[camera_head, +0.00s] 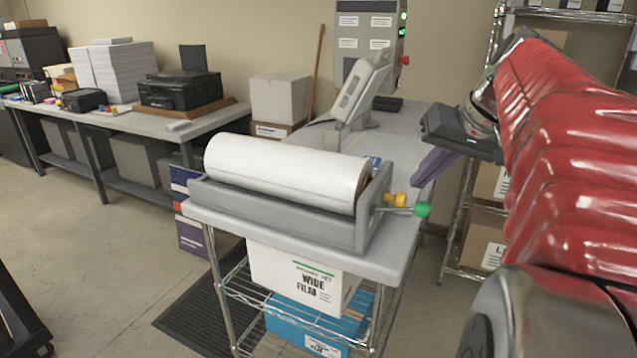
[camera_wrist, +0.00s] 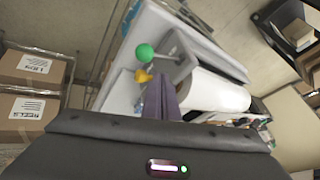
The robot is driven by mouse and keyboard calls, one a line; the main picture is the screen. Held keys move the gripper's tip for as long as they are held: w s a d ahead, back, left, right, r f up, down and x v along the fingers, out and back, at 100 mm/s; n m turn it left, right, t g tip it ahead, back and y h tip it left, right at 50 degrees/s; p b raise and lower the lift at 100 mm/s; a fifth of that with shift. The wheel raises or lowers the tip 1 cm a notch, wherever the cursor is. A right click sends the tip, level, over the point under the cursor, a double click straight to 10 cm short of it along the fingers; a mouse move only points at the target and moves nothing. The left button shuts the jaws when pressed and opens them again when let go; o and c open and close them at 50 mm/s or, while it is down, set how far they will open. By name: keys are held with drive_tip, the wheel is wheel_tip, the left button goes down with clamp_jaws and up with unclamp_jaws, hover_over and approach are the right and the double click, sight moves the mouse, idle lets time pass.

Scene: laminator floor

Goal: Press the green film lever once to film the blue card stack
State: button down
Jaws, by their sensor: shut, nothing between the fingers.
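The green film lever is a ball knob (camera_head: 423,209) on a thin metal rod at the right end of the grey roll holder (camera_head: 270,208). It also shows in the wrist view (camera_wrist: 144,51). A yellow knob (camera_head: 397,199) sits close behind it. A wide white roll (camera_head: 285,170) lies in the holder. A small blue patch (camera_head: 375,162) shows behind the roll's right end; I cannot tell whether it is the blue card stack.
The holder stands on a light grey cart top (camera_head: 390,268) with boxes below. A grey angled device (camera_head: 360,90) stands behind the roll. A wire shelf with cartons (camera_head: 485,245) is at the right. A bench with a printer (camera_head: 180,90) is at the left. Open floor lies at the left front.

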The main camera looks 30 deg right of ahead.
drive_tip(key=shift+w+a+r, duration=0.15)
drive_tip(key=shift+w+r, duration=0.05)
drive_tip(key=shift+r, duration=0.7)
drive_tip(key=shift+w+a+r, duration=0.15)
drive_tip(key=shift+r, duration=0.75)
drive_tip(key=shift+a, duration=0.1)
drive_tip(key=s+a+f+n+g, duration=0.1)
drive_tip(key=a+f, duration=0.4)
drive_tip(key=a, duration=0.3)
drive_tip(key=a+f+n, duration=0.1)
drive_tip(key=a+f, duration=0.3)
drive_tip(key=a, duration=0.4)
drive_tip(key=s+a+f+n, duration=0.3)
drive_tip(key=s+a+f, duration=0.5)
drive_tip(key=a+f, duration=0.3)
wheel_tip(320, 180, down, 3)
drive_tip(key=shift+s+a+r+n, duration=0.2)
drive_tip(key=shift+a+n, duration=0.05)
drive_tip(key=shift+n, duration=0.15)
